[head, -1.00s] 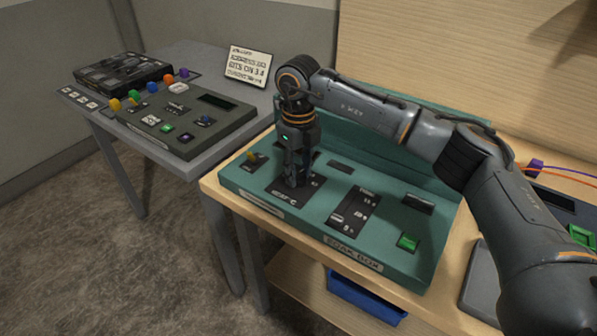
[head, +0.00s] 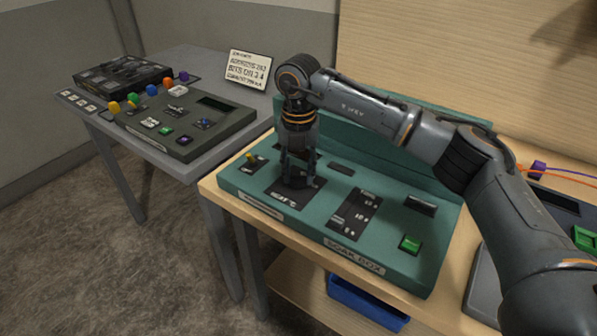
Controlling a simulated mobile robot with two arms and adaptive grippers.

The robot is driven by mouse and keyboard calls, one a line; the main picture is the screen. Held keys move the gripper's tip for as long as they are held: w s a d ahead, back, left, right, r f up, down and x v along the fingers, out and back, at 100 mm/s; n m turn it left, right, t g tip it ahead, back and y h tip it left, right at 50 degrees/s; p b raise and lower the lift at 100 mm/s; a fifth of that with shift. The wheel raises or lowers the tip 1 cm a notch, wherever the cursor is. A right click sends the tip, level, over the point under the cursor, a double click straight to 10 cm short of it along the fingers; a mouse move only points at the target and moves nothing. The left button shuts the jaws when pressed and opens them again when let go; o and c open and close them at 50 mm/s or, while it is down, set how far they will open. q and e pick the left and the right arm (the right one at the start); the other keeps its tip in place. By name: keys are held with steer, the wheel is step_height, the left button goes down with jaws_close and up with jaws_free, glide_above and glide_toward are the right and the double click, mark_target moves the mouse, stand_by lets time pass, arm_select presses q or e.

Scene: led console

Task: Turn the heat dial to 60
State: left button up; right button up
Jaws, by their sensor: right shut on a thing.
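The teal console (head: 300,238), marked SOAK BOX, sits on the wooden bench. My right gripper (head: 299,183) points straight down over the black dial plate (head: 283,199) at the console's left middle. Its fingers are shut on the heat dial, which they hide almost wholly. The dial's pointer and most of its scale cannot be read. My left gripper is not in view.
On the console are a small yellow-topped control (head: 251,158), a slider plate (head: 354,214), a black switch (head: 420,205) and a green button (head: 410,243). A grey table (head: 213,156) with another control box (head: 208,140) and a sign (head: 248,69) stands left.

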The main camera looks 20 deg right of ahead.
mark_target(298, 174)
steer(key=shift+f+m, duration=0.1)
steer(key=shift+m, duration=0.5)
steer(key=o, duration=1.2)
steer(key=shift+r, duration=0.2)
step_height(298, 174, up, 12)
steer(key=shift+f, duration=0.15)
